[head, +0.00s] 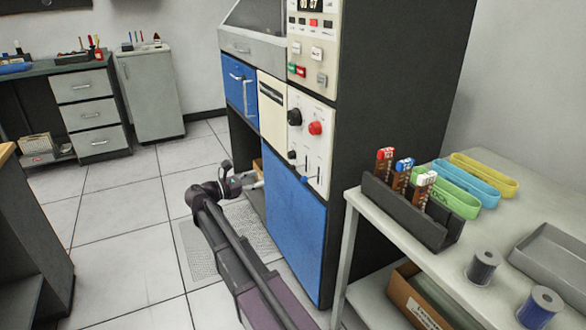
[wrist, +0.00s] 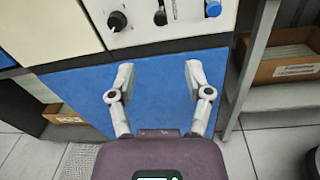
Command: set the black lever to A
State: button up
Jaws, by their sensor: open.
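The black lever (wrist: 160,17) sits in a vertical slot on the white control panel (wrist: 185,32) at the top of the wrist view, with its handle at the slot's lower part. A blue lever handle (wrist: 213,8) is to its right and a black knob (wrist: 117,21) to its left. No A mark is readable. My gripper (wrist: 159,76) is open and empty, its fingers apart in front of the blue lower door, below the panel in the picture. In the head view my gripper (head: 256,184) is low beside the cabinet, touching no lever that I can see.
The head view shows a red knob (head: 315,128) and a larger black knob (head: 294,117) above the levers. A grey table (head: 376,212) with a card rack (head: 408,215) stands to the right of the cabinet. The floor (head: 120,230) to the left is clear.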

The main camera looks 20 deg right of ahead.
aim_at(291, 168)
jog(key=d, duration=0.4)
jog(key=w+d, duration=0.1)
jog(key=d, duration=0.8)
jog(key=shift+w+d, duration=0.15)
grip_shut()
